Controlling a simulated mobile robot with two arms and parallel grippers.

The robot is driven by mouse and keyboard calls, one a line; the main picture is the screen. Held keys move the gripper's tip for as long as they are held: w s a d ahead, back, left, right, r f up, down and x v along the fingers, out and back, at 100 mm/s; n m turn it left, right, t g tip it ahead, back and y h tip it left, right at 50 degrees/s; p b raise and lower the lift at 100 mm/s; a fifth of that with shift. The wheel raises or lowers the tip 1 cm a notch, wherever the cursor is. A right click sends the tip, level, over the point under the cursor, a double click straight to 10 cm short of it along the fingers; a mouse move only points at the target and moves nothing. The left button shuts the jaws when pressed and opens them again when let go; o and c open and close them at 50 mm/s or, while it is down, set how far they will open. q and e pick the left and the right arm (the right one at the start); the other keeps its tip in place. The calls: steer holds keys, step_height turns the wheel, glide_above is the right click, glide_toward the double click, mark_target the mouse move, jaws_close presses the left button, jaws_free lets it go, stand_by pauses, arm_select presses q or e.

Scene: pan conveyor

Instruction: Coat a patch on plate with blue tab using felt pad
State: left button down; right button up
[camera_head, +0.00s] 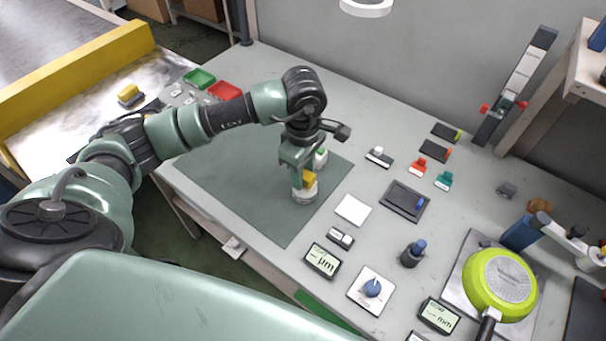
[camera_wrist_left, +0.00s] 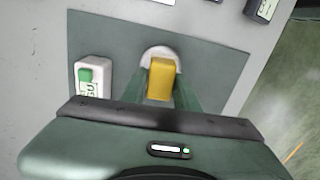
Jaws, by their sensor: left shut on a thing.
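My left gripper (camera_head: 307,178) points down over the dark green mat and is shut on the yellow grip of a round, pale-based pad (camera_head: 304,196), which looks like the felt pad. In the left wrist view its yellow block (camera_wrist_left: 161,78) sits between my fingers (camera_wrist_left: 160,90), with the pale round base (camera_wrist_left: 158,51) behind it. The base is at or just above the mat; I cannot tell which. The dark plate with the blue tab (camera_head: 399,198) lies flat on the table, right of the mat. My right gripper is out of view.
A white square (camera_head: 352,210) lies between mat and plate. A blue-topped dark holder (camera_head: 412,253) and lime pan (camera_head: 500,281) stand to the right.

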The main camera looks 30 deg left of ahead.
arm_select(q)
steer(key=shift+r+p, duration=0.95)
steer(key=shift+r, duration=1.45)
